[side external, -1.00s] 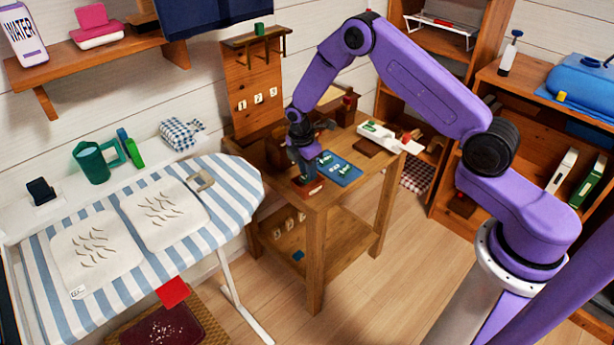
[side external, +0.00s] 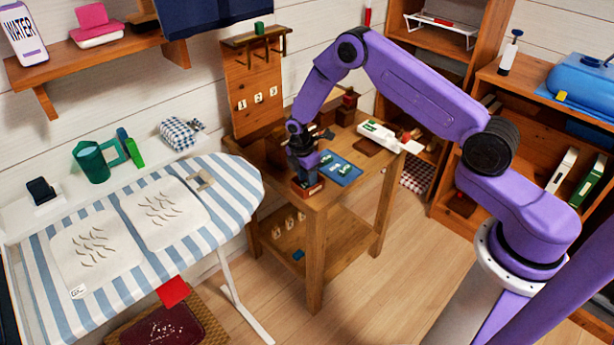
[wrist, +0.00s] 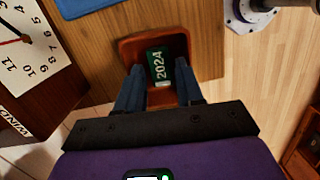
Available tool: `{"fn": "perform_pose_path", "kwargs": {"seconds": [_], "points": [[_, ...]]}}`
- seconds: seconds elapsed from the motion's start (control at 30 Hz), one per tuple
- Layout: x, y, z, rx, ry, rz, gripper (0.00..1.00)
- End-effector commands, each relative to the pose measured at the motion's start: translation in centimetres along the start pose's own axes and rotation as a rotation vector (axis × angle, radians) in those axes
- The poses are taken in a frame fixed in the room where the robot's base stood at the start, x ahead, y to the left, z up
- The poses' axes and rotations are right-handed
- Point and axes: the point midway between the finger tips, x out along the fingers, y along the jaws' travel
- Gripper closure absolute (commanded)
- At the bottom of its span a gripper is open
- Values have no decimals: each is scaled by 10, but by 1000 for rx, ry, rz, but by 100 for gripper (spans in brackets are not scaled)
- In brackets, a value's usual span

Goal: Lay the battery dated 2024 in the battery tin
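The battery marked 2024 (wrist: 158,66) is green with white digits. In the wrist view it lies inside the small reddish-brown tin (wrist: 128,47). My gripper (wrist: 160,74) has its two dark fingers on either side of the battery, with a visible gap on both sides, so it looks open. The fingertips are at or inside the tin's opening; their exact depth is hard to tell. In the side view my gripper (side external: 306,174) is at the tin (side external: 308,191) on the table's front corner and hides the battery.
A blue mat (side external: 345,180) with green-and-white batteries lies right of the tin. A white tray (side external: 378,132) stands farther back. In the wrist view a clock face (wrist: 25,45) is at left, and the table edge is close to the tin.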

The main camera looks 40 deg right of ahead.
Motion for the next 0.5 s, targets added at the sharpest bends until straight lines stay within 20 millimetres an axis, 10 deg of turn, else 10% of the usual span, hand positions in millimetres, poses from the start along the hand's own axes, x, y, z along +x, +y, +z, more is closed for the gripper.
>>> {"fn": "perform_pose_path", "kwargs": {"seconds": [0.5], "points": [[-65, 1, 0, 1, 1, 4, 63]]}}
